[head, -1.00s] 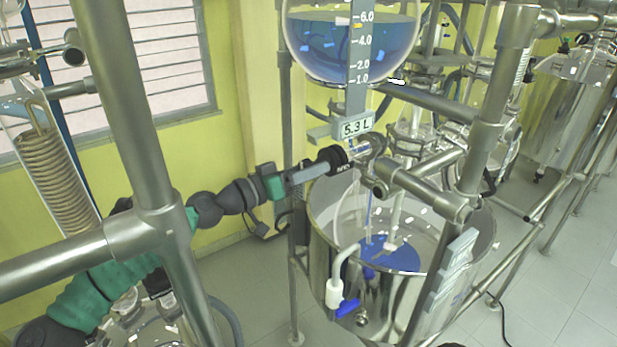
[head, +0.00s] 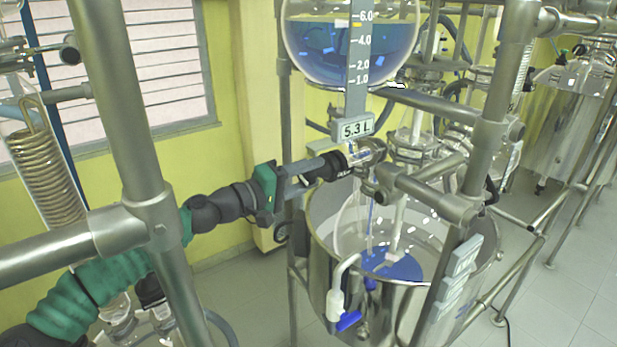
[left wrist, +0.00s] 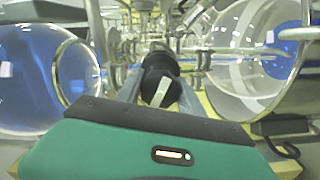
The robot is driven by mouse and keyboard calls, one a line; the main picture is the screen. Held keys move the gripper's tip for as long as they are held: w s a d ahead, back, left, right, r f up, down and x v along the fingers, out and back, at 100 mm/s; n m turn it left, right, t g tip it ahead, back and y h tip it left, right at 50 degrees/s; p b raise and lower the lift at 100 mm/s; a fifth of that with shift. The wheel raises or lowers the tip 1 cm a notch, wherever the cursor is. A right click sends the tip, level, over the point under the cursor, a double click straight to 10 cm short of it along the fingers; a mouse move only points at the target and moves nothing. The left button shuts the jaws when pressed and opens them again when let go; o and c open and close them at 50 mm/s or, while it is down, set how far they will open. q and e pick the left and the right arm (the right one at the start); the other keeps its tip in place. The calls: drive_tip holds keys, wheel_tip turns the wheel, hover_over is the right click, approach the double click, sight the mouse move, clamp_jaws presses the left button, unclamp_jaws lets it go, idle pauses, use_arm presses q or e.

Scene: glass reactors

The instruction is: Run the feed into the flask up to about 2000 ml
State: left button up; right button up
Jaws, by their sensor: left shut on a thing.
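The round glass feed vessel (head: 320,55) holds blue liquid, its surface below the 6.0 mark; its display (head: 356,128) reads about 5.3 L. Below, the glass flask (head: 350,222) stands inside a steel bath (head: 322,262), with blue liquid (head: 398,264) at its bottom. A thin blue stream (head: 370,212) runs down in it. My left gripper (head: 322,168) is shut on the black valve knob (head: 338,163) under the feed vessel. The left wrist view shows the knob (left wrist: 160,82), with a white line, between my fingers. The flask's scale is not readable. My right gripper is not in view.
Steel frame posts (head: 140,110) and rails (head: 50,255) stand close around my left arm. A white drain fitting with a blue handle (head: 347,321) hangs at the bath's front. A glass coil condenser (head: 45,170) is at left. Floor shows at right.

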use_arm(q)
drive_tip(key=shift+w+a+r+n, duration=0.1)
drive_tip(key=shift+r+n, duration=0.05)
drive_tip(key=shift+n, duration=0.45)
drive_tip(key=o, duration=1.4)
drive_tip(key=shift+w+d+f, duration=0.2)
drive_tip(key=shift+w+f, duration=0.05)
drive_tip(key=shift+s, duration=0.1)
